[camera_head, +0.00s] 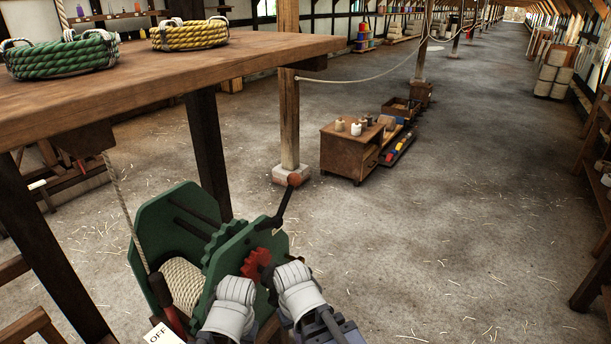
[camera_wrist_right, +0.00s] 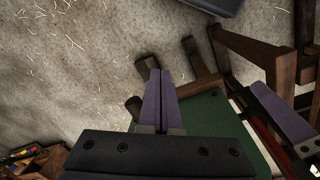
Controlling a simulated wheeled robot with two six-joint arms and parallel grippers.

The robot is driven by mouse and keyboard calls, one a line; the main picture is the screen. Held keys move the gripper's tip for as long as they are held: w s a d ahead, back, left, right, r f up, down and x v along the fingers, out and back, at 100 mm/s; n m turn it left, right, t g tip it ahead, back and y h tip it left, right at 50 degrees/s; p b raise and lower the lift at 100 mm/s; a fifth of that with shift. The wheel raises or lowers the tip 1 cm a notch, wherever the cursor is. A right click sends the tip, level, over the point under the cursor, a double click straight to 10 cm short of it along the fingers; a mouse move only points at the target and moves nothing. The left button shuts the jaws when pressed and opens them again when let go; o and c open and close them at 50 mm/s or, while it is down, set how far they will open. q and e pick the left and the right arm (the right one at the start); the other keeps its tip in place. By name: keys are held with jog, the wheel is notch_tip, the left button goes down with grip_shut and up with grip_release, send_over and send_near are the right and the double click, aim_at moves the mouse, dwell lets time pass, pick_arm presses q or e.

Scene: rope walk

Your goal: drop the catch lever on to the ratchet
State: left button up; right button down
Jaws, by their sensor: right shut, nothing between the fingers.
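The green winch (camera_head: 245,235) stands below the bench with pale rope on its drum. The red toothed ratchet (camera_head: 256,262) is on its near side plate. The dark catch lever (camera_head: 278,208) with a red-brown knob rises above the plate, tilted up to the right, its knob end clear of the ratchet. My two pale grey wrists are just in front of the ratchet and hide their fingertips in the head view. In the right wrist view my right gripper (camera_wrist_right: 160,88) is shut and empty, its purple fingers together near dark bar ends. Another purple finger, probably my left gripper (camera_wrist_right: 283,115), shows at the right.
The wooden bench (camera_head: 190,75) carries green (camera_head: 62,57) and yellow (camera_head: 190,36) rope coils. A small cabinet (camera_head: 350,152) stands behind. The floor to the right is open.

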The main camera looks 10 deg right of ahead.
aim_at(285, 200)
pick_arm(q)
notch_tip(285, 200, up, 8)
jog(key=p, duration=0.5)
jog(key=shift+f, duration=0.25)
pick_arm(e)
jog(key=w+d+r+m+t+y, duration=0.2)
jog(key=w+d+r+m+t, duration=0.5)
jog(key=w+r+m, duration=0.4)
jog(key=w+d+r+m+t+y, duration=0.3)
jog(key=w+d+r+m+t, duration=0.4)
jog(key=w+r+m, duration=0.4)
jog(key=w+r, duration=0.1)
jog(key=w, duration=0.2)
jog(key=shift+w+r+m, duration=0.15)
jog(key=shift+r+m, duration=0.15)
jog(key=shift+r, duration=0.1)
jog(key=b+x, duration=0.2)
jog(key=x, duration=0.8)
pick_arm(q)
jog(key=shift+f+p, duration=0.3)
jog(key=shift+p, duration=0.7)
pick_arm(e)
jog(key=s+a+r, duration=0.2)
jog(key=a, duration=0.1)
jog(key=shift+a+r, duration=0.1)
jog(key=shift+r, duration=0.05)
